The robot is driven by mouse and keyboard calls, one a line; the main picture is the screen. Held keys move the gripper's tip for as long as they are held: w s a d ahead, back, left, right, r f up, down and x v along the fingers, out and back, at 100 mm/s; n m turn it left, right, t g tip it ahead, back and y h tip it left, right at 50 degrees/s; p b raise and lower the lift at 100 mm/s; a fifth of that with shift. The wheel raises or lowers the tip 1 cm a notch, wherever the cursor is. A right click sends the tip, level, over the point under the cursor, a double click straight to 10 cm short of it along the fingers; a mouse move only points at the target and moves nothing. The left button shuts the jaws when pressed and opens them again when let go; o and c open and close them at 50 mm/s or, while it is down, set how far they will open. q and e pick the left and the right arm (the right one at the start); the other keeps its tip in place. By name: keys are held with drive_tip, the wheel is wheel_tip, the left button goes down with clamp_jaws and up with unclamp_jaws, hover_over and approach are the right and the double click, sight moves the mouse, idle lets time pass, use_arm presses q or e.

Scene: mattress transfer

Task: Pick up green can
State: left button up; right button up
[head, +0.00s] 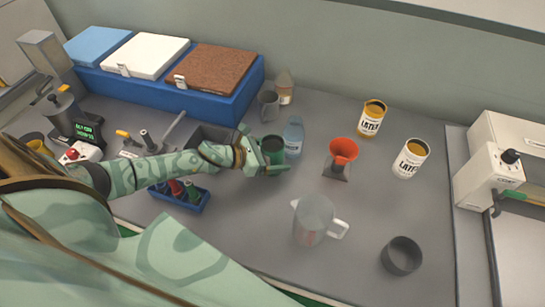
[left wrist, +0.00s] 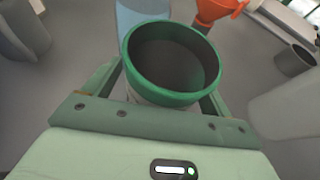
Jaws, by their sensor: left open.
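The green can (head: 272,149) stands upright on the grey worktop near the middle of the head view. In the left wrist view the can (left wrist: 170,95) shows its green rim and dark open inside. My left gripper (head: 275,158) is at the can, with a finger on either side of it; the left wrist view shows the fingers (left wrist: 165,88) around it. The jaws are open, and I cannot tell whether either finger touches the can. My right gripper is not in view.
A clear blue bottle (head: 293,137) stands close beside the can. A blue tray (head: 182,199) holds small bottles.

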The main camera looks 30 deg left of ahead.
sight(274, 147)
use_arm(q)
drive_tip(key=shift+c, duration=0.3)
drive_tip(key=c, duration=1.4)
drive_tip(key=shift+o, duration=0.2)
drive_tip(key=shift+r, duration=0.25)
drive_tip(key=shift+r+p, duration=0.5)
drive_tip(key=shift+r, duration=0.85)
drive_tip(key=s+d+r+p, duration=0.5)
drive_tip(key=s+d+r, duration=0.3)
drive_tip(key=s+r, duration=0.2)
drive_tip(key=shift+s+p, duration=0.35)
drive_tip(key=shift+s, duration=0.3)
